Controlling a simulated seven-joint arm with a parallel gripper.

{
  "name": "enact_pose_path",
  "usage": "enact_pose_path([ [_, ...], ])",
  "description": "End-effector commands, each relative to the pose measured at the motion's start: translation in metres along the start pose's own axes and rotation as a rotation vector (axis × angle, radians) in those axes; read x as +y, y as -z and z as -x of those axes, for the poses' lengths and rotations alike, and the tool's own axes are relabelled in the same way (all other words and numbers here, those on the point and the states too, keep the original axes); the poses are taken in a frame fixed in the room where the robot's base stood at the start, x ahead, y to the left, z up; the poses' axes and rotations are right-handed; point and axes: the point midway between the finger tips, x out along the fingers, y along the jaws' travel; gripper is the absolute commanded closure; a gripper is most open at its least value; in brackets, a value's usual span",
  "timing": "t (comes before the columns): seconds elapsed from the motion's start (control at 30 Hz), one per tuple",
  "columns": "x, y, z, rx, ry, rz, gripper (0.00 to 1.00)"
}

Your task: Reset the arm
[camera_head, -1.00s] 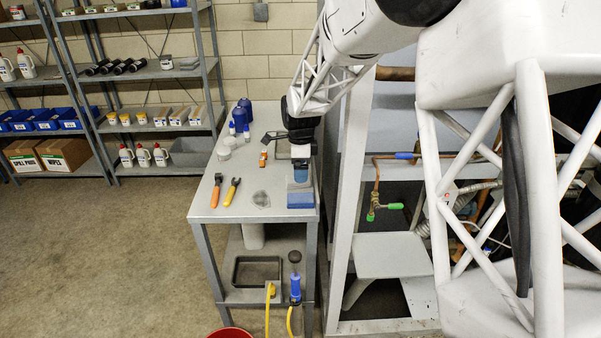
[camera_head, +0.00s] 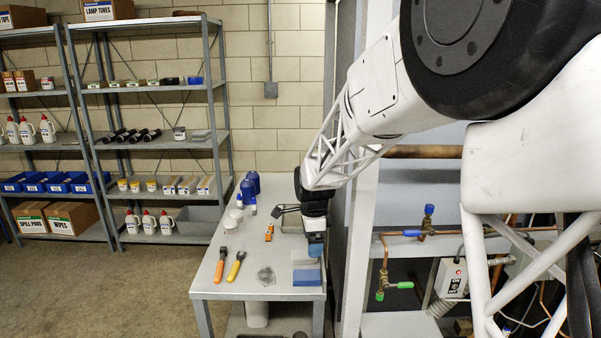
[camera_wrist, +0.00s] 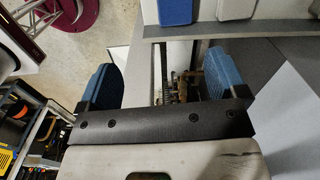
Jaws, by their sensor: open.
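My gripper (camera_head: 315,246) is at the right side of the grey workbench (camera_head: 228,288) in the head view, pointing down above or beside a blue and grey block (camera_head: 306,270). Whether it touches the block cannot be told. In the wrist view my gripper (camera_wrist: 163,78) has its two blue-padded fingers spread wide apart. Nothing is held between them; metal parts show below in the gap. My white lattice arm reaches in from the upper right of the head view.
An orange-handled tool (camera_head: 221,264) and a yellow-handled tool (camera_head: 236,266) lie on the bench, with blue bottles (camera_head: 249,190) at its back. A frame with copper pipes and a green-handled valve (camera_head: 400,285) stands to the right. Shelves (camera_head: 160,143) stand at the left; the floor before them is clear.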

Motion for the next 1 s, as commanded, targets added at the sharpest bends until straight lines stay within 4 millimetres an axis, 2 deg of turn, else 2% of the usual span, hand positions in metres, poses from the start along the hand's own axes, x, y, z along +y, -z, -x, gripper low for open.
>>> enact_pose_path([
  [0.1, 0.022, 0.008, 0.022, -0.004, 0.018, 0.072, 0.09],
  [0.3, 0.06, 0.019, 0.051, -0.006, 0.043, 0.203, 0.09],
  [0.67, 0.123, 0.039, 0.087, 0.004, 0.08, 0.415, 0.09],
  [1.0, 0.201, 0.063, 0.113, 0.036, 0.109, 0.673, 0.09],
])
